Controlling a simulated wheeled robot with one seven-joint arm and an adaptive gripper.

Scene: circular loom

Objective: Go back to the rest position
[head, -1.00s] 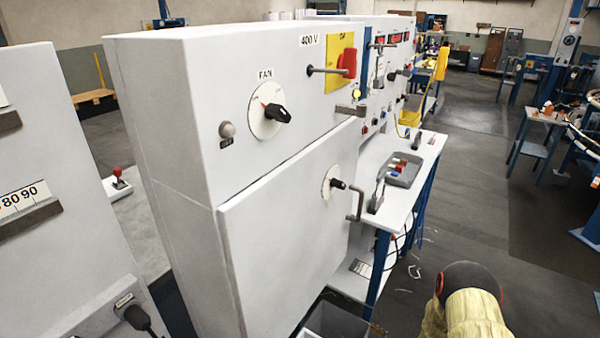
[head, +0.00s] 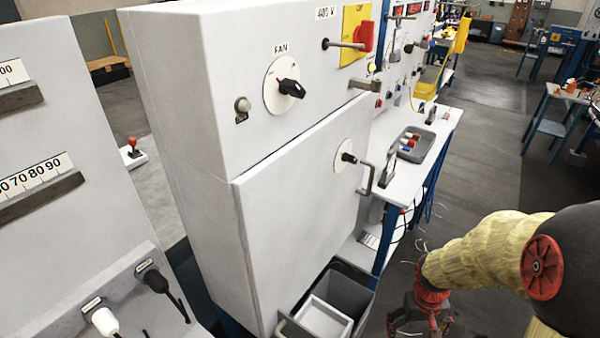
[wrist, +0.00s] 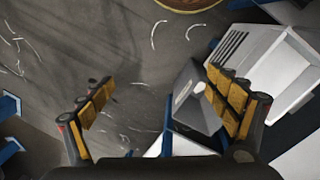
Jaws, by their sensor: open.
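My gripper (head: 420,318) hangs low at the bottom right of the head view, at the end of my yellow-sleeved arm, partly cut off by the lower edge. In the wrist view my gripper (wrist: 165,112) is open, with its two padded fingers wide apart and nothing held between them. Below it are the grey floor (wrist: 110,50) and, by the right finger, a dark grey panel (wrist: 195,95). In the head view my gripper is to the right of the grey bin (head: 345,290) and apart from the cabinet (head: 290,200).
The cabinet has a fan knob (head: 290,88), a red switch (head: 365,36) and a door handle (head: 365,180). A workbench (head: 405,185) with a grey tray (head: 428,146) stands behind it. A white vented box (wrist: 265,65) is close to the right finger. Open floor (head: 485,160) lies right of the bench.

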